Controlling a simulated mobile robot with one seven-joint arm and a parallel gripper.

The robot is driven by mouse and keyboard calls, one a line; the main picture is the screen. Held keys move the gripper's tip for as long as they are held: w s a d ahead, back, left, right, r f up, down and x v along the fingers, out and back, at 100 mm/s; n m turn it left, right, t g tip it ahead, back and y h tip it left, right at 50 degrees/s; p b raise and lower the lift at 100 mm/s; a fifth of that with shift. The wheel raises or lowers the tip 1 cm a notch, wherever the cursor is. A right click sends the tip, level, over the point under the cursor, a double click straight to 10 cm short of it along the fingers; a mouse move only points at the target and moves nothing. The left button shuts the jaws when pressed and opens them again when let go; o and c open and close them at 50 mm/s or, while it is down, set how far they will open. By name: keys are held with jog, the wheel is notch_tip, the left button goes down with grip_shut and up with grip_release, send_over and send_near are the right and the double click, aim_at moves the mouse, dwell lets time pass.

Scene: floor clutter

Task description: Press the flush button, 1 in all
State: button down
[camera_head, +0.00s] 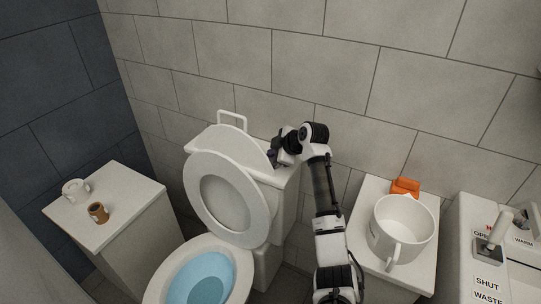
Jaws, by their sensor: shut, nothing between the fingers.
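The white toilet (205,270) stands at the centre-left with its seat and lid (227,198) raised against the tank (283,182). Blue water shows in the bowl. My gripper (271,157) is shut and empty at the right end of the tank top, close to its upper edge. I cannot tell whether it touches the tank. No flush button can be made out; my gripper and the raised lid cover part of the tank.
A white handle-like loop (232,120) rises behind the tank. A left cabinet (120,215) holds a white mug (75,189) and a brown cup (98,212). A right cabinet holds a large white pot (402,228) and an orange object (405,186). A labelled lever (488,250) stands far right.

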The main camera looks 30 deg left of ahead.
jog(key=shift+r+p, duration=0.75)
jog(key=shift+r, duration=0.55)
jog(key=shift+r+p, duration=1.4)
jog(key=shift+r, duration=1.1)
